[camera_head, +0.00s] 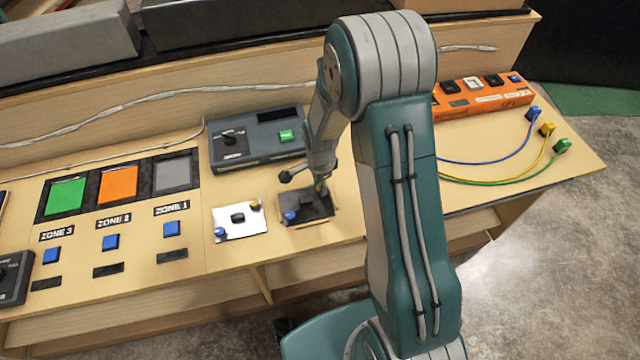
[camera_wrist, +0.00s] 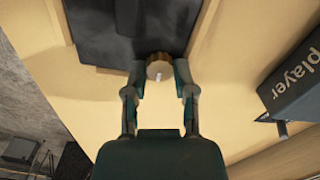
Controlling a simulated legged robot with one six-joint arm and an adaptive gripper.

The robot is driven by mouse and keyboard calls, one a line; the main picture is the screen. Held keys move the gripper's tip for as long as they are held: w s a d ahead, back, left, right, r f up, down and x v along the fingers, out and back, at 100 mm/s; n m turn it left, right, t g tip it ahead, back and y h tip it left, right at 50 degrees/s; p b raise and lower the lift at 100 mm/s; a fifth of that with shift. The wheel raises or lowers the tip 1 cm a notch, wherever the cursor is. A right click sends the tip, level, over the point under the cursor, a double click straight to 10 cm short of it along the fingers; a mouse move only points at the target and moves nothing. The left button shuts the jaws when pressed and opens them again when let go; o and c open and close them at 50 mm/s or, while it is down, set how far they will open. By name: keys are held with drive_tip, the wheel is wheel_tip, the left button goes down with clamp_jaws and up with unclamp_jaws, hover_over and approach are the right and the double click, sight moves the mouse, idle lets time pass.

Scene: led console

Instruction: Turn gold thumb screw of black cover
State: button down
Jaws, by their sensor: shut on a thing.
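The black cover (camera_head: 309,207) lies on the console between the white plate and my arm, with a blue knob (camera_head: 290,216) at its left corner. In the wrist view the black cover (camera_wrist: 125,25) fills the top middle. The gold thumb screw (camera_wrist: 158,66) sits at the cover's edge, between my fingertips. My gripper (camera_wrist: 158,74) is shut on the screw, one finger on each side. In the head view my gripper (camera_head: 321,190) comes down over the cover's upper right part, and the screw is mostly hidden there.
A white plate (camera_head: 255,223) with a blue and a gold knob lies left of the cover. A grey box (camera_head: 262,150) with a green button stands just behind. In the wrist view a dark box lettered "player" (camera_wrist: 298,85) is at right. Cables and an orange strip (camera_head: 485,97) are farther right.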

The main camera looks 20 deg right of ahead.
sight(319, 188)
drive_tip(key=shift+r, duration=0.1)
drive_tip(key=shift+c, duration=2)
unclamp_jaws()
wheel_tip(319, 188, up, 12)
drive_tip(key=shift+a, duration=0.1)
drive_tip(key=s+r+n+t, duration=0.3)
drive_tip(key=s+r+n, duration=0.55)
drive_tip(key=r, duration=0.55)
drive_tip(key=s+r+n+t, duration=0.1)
drive_tip(key=s+r+n, duration=0.1)
drive_tip(key=s, duration=0.4)
drive_tip(key=s+r+n+t, duration=0.1)
drive_tip(key=s+r+n, duration=0.2)
drive_tip(key=s+n, duration=0.2)
drive_tip(key=shift+s+d+t, duration=0.2)
drive_tip(key=shift+s+t, duration=0.1)
drive_tip(key=shift+s, duration=0.45)
